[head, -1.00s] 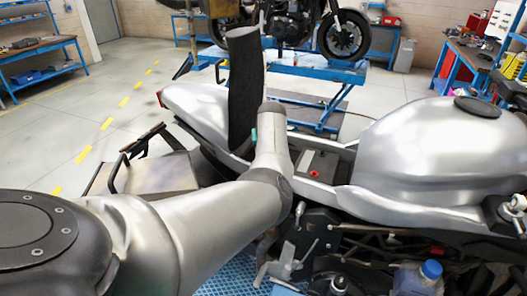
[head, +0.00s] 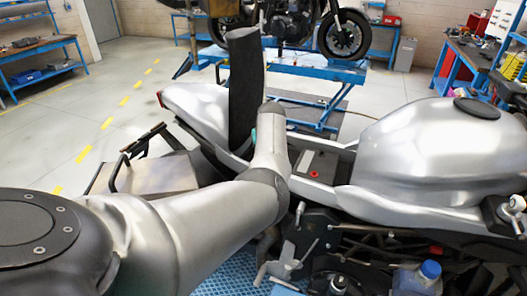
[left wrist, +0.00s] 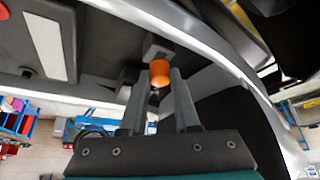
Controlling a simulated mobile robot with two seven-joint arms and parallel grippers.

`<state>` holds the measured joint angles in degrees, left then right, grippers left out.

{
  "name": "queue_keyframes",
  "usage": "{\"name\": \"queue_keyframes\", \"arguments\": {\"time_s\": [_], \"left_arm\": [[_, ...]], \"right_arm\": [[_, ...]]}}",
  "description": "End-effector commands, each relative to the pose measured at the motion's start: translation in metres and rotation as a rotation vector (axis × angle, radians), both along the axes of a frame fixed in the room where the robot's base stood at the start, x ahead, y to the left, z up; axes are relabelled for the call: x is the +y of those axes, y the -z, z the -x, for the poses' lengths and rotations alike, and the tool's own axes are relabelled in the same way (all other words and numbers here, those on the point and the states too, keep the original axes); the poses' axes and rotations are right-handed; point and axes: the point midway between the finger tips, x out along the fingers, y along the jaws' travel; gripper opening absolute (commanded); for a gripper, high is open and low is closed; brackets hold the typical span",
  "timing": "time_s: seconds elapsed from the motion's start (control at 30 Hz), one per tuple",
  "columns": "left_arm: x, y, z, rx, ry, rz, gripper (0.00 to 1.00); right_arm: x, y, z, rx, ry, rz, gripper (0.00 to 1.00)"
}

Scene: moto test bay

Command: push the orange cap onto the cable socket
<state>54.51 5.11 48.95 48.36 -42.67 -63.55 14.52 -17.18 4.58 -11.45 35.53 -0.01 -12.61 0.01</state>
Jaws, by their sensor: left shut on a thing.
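The orange cap (left wrist: 160,72) shows in the left wrist view between the fingertips of my left gripper (left wrist: 161,80). The gripper is shut on it. Just past the cap is a small grey block (left wrist: 158,51) on a dark surface; it may be the cable socket, but I cannot tell for sure, nor whether the cap touches it. In the head view my left arm reaches over the silver motorcycle (head: 430,150) towards its raised black seat (head: 244,90). The gripper and cap are hidden there. My right gripper is not in view.
A dark box with a red knob (head: 315,174) sits in the open bay beside the arm. The silver frame rail (left wrist: 185,35) passes close to the fingers. A blue-capped bottle (head: 430,270) stands at lower right. Open floor (head: 125,75) lies left.

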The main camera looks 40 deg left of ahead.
Motion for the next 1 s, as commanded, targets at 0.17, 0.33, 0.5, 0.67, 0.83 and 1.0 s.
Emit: {"name": "queue_keyframes", "arguments": {"time_s": [0.17, 0.33, 0.5, 0.67, 0.83, 1.0], "left_arm": [[0.0, 0.001, 0.0, 0.001, 0.001, 0.0, 0.0], [0.0, 0.003, 0.0, 0.001, 0.001, 0.0, 0.0], [0.0, 0.007, 0.0, 0.001, 0.0, 0.001, 0.0], [0.0, 0.01, 0.0, 0.001, 0.0, 0.001, 0.0], [0.0, 0.013, 0.0, 0.001, 0.001, 0.0, 0.0], [0.0, 0.013, 0.0, 0.001, 0.001, 0.0, 0.47]], "right_arm": [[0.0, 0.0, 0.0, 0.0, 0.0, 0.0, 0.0], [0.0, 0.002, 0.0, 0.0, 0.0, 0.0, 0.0], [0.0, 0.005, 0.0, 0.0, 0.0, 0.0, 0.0], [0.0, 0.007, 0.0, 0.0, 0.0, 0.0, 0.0], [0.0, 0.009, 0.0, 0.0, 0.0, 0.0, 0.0], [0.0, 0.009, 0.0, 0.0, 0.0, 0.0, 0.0]]}}
